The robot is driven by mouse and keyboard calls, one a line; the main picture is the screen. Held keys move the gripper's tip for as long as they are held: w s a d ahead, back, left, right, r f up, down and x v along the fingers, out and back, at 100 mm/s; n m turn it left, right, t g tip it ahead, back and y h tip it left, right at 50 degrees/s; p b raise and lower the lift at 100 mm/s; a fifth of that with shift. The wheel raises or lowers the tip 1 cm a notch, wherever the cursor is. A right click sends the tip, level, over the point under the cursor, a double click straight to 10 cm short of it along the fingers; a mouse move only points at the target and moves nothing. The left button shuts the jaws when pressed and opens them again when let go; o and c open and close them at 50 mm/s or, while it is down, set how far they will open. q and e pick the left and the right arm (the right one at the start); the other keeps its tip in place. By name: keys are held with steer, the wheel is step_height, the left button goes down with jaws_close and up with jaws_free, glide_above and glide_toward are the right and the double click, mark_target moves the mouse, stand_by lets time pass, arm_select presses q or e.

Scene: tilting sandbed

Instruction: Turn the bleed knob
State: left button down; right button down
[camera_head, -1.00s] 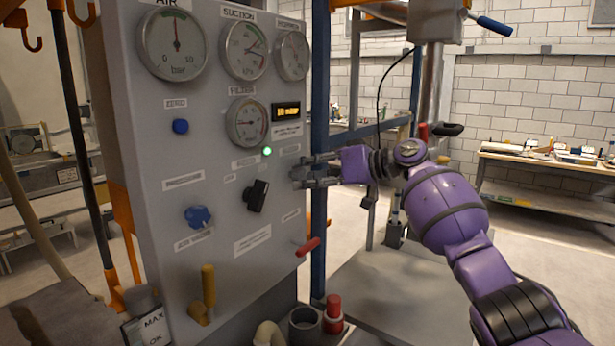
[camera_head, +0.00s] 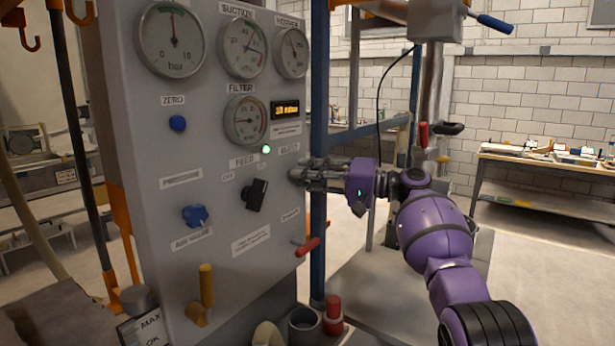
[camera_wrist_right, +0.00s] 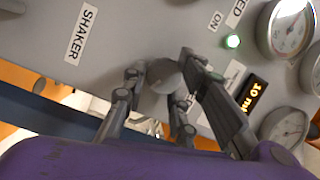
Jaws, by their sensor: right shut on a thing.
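The bleed knob (camera_wrist_right: 165,76) is a round grey knob on the grey control panel (camera_head: 150,235). In the head view it sits below the BLEED label (camera_head: 289,149) near the panel's right edge, mostly hidden by the fingers. My right gripper (camera_head: 303,174) reaches it from the right and is shut on it. My left gripper is not in view.
A black feed switch (camera_head: 257,195) is just left of my fingers, with a lit green lamp (camera_head: 266,150) above. A red lever (camera_head: 307,247) sticks out below. A blue post (camera_head: 319,110) stands beside the panel. Gauges and a small display (camera_head: 287,110) are above.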

steer(key=shift+f+m+t+y+p, duration=0.2)
steer(key=shift+f+m, duration=0.1)
steer(key=shift+m, duration=0.6)
steer(key=shift+f+m+t+y+p, duration=0.1)
steer(key=shift+f+m+y, duration=0.15)
steer(key=shift+m, duration=0.65)
steer(key=shift+f, duration=0.1)
steer(key=shift+s+a+f, duration=0.1)
steer(key=c, duration=1.6)
jaws_free()
steer(key=shift+r, duration=0.25)
